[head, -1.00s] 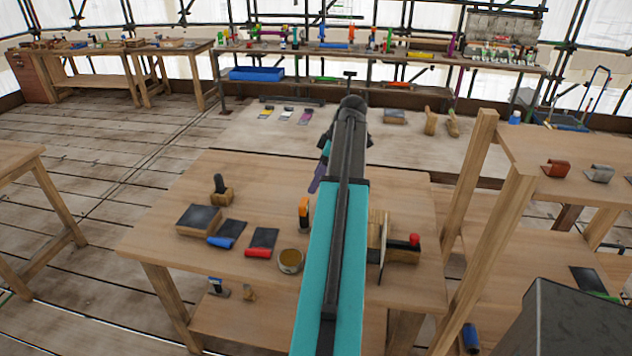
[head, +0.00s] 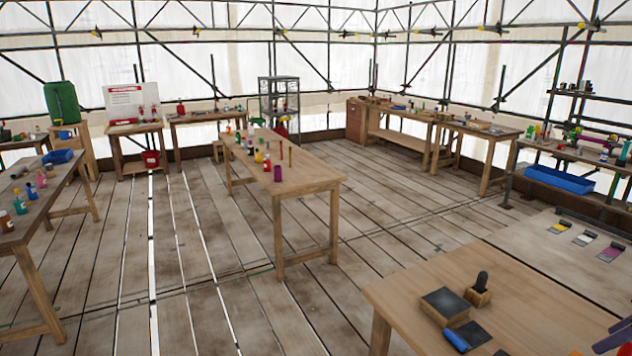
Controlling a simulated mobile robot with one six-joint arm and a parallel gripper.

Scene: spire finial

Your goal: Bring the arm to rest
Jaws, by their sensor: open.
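My gripper is not clearly in view in the head view. The rest of my arm is out of the frame. The near wooden workbench (head: 420,290) is at the lower right. On it are a dark flat block (head: 445,303), a wooden block with an upright black knob (head: 480,290) and a blue-handled tool (head: 456,340).
A long wooden table (head: 290,175) with several small bottles stands mid-floor. Another bench (head: 50,195) is at the left edge. A blue bin (head: 560,180) sits on the right rack. The plank floor (head: 200,270) between the benches is clear.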

